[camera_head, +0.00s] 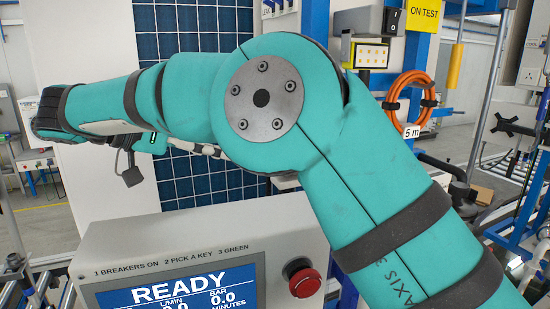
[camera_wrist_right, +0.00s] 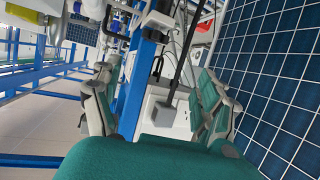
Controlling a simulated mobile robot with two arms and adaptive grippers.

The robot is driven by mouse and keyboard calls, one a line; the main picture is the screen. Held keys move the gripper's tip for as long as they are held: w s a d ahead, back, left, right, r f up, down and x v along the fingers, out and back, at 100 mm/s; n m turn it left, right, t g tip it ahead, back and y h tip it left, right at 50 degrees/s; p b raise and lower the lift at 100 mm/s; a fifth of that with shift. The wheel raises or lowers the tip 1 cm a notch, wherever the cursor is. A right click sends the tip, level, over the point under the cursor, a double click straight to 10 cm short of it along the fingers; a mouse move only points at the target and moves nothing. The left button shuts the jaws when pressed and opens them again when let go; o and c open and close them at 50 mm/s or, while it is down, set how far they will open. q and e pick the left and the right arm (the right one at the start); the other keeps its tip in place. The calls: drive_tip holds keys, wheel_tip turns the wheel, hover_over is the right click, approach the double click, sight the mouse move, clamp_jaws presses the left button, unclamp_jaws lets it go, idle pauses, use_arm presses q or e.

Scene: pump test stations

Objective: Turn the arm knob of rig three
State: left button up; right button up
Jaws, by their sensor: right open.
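My right gripper (camera_wrist_right: 158,70) is open in the right wrist view, with one finger at each side and nothing held between them. Beyond the gap, a grey block (camera_wrist_right: 167,110) on a dark rod or cord stands in front of a white box (camera_wrist_right: 160,98). I cannot pick out the arm knob of rig three in either view. The console screen (camera_head: 180,290) reads READY. My left gripper is not in view.
A red mushroom button (camera_head: 303,278) sits on the console (camera_head: 200,232). A blue tiled panel (camera_head: 197,90) stands behind my arm and lies close at the right in the wrist view. An orange hose coil (camera_head: 410,95) and a yellow ON TEST sign (camera_head: 424,15) are at upper right.

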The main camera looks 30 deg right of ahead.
drive_tip(key=x, duration=0.5)
drive_tip(key=s+x, duration=0.1)
drive_tip(key=x, duration=1.1)
drive_tip(key=shift+s+d, duration=0.2)
drive_tip(key=shift+d, duration=0.2)
drive_tip(key=c, duration=1.2)
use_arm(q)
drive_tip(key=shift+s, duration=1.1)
use_arm(e)
drive_tip(key=shift+m+g, duration=1.7)
drive_tip(key=shift+g, duration=0.3)
